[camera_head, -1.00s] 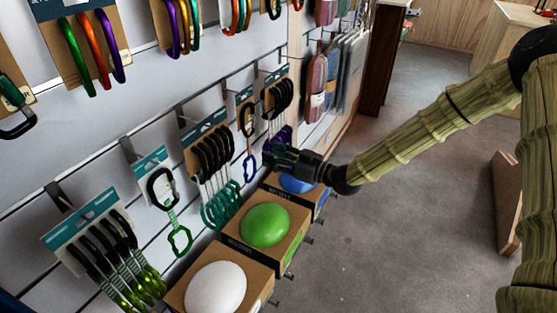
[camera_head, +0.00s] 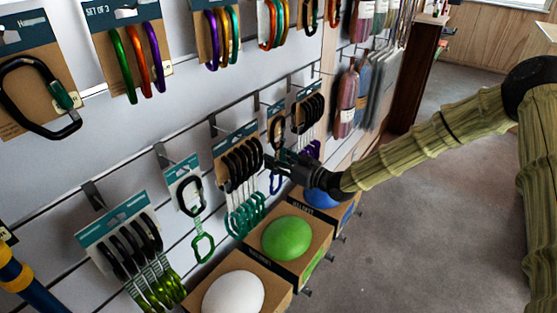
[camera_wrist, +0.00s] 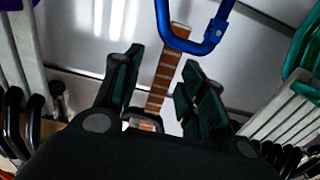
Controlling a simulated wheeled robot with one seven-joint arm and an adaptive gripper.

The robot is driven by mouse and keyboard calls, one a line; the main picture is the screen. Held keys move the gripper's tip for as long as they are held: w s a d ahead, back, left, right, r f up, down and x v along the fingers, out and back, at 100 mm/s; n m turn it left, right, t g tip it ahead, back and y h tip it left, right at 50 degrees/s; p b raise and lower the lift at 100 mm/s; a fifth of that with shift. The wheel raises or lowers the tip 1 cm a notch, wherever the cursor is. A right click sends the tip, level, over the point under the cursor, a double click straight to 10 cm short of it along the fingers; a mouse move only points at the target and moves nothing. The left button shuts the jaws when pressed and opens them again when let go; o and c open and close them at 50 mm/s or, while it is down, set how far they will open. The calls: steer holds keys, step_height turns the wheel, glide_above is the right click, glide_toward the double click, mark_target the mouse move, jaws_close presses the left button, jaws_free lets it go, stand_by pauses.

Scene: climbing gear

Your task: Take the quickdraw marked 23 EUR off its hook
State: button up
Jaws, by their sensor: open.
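No 23 EUR mark is readable on any quickdraw. A single quickdraw with a blue lower carabiner (camera_head: 275,183) and a black upper one hangs on the slatted wall. My gripper (camera_head: 279,163) overlaps its middle in the head view. In the wrist view, my open gripper (camera_wrist: 160,78) has its fingers on either side of the quickdraw's striped sling (camera_wrist: 166,75), apart from it. The blue carabiner (camera_wrist: 205,38) shows beyond the fingertips. The sling's far end at the black carabiner is partly hidden by my gripper.
A set with teal carabiners (camera_head: 243,215) hangs to the left, a purple set (camera_head: 312,148) to the right. A green single (camera_head: 203,248) hangs further left. Boxes with a white helmet (camera_head: 234,294), a green helmet (camera_head: 287,238) and a blue helmet (camera_head: 321,197) stand below.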

mark_target(278, 156)
steer(key=shift+c, duration=0.2)
jaws_close()
steer(key=shift+r, duration=0.3)
steer(key=shift+s+d+r, duration=0.1)
steer(key=shift+s+d, duration=0.1)
steer(key=shift+d, duration=0.05)
steer(key=shift+s+d+r, duration=0.1)
steer(key=shift+s+d, duration=0.15)
steer(key=shift+d, duration=0.1)
steer(key=shift+s+d, duration=0.1)
steer(key=shift+d, duration=0.05)
stand_by(0.5)
steer(key=shift+p+v, duration=0.45)
steer(key=shift+v, duration=0.5)
steer(key=shift+d+r, duration=0.1)
